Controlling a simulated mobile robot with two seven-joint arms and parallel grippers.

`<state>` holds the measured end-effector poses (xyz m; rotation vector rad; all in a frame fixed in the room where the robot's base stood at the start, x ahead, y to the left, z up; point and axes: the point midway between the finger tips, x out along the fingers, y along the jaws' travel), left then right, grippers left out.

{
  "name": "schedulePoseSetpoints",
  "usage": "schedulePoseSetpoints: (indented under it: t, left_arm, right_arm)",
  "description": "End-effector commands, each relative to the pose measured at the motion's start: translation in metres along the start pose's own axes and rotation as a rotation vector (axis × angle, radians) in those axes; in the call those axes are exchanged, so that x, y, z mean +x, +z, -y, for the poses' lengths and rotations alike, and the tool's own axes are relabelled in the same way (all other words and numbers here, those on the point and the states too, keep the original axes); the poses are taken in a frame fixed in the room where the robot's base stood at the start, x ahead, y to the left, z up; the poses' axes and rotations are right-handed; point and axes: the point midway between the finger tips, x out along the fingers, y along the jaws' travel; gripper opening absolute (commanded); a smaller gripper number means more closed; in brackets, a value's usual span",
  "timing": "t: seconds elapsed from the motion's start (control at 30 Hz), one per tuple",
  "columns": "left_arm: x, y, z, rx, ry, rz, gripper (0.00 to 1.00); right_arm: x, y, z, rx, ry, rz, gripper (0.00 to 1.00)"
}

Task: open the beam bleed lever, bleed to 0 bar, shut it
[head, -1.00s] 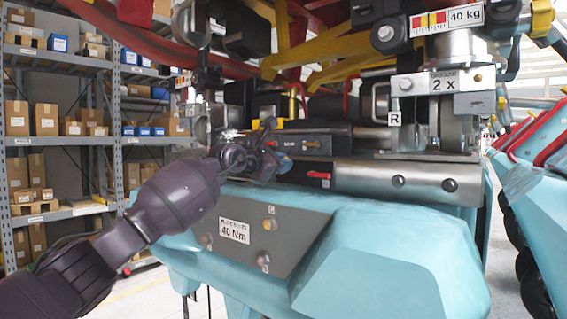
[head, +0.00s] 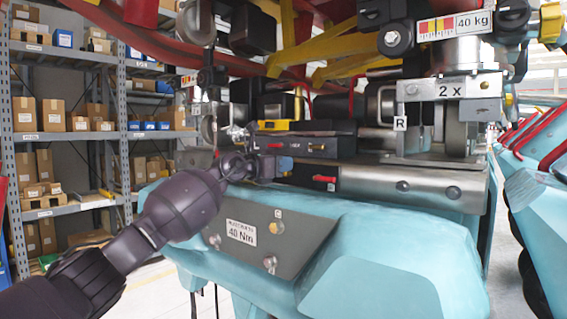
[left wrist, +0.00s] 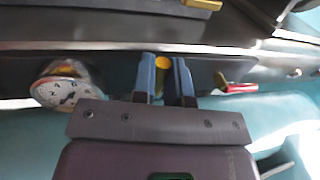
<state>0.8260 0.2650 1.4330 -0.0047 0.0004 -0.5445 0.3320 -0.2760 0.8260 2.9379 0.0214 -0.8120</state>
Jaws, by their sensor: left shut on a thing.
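My left gripper (head: 282,166) reaches in from the left to the front of the dark beam (head: 330,150). In the left wrist view its two blue fingers (left wrist: 165,78) stand close on either side of a short yellow, brass-like piece (left wrist: 162,76), and it is shut on this piece. The piece looks like the bleed lever's handle, but its full shape is hidden. A round gauge with a white face (left wrist: 62,92) shows left of the fingers; its reading is too small to tell. A red handle (head: 323,178) sits just right of the gripper, also in the left wrist view (left wrist: 235,87). My right gripper is out of view.
A teal body (head: 390,245) with a grey plate (head: 243,232) marked 40 Nm lies below the gripper. A steel tube (head: 420,182) runs to the right. Yellow and red bars hang above. Shelves with boxes stand at the left.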

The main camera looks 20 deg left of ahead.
Motion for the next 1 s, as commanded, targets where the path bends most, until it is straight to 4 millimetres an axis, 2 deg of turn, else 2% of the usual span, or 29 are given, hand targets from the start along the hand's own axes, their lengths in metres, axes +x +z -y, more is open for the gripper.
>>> schedulePoseSetpoints:
  t: [0.43,0.47,0.6,1.0]
  left_arm:
    - [0.0001,-0.0019,-0.0005,-0.013,0.0,0.0,0.0]
    - [0.0001,-0.0019,-0.0005,-0.013,0.0,0.0,0.16]
    - [0.0001,-0.0016,-0.0005,-0.012,0.0,0.0,0.37]
    - [-0.0047,-0.0009,-0.0013,-0.01,0.001,0.001,0.39]
  right_arm:
    - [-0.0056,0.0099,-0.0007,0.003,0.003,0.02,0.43]
    - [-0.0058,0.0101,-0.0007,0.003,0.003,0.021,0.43]
    - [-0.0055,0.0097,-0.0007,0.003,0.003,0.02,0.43]
    - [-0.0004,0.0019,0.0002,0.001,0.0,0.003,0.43]
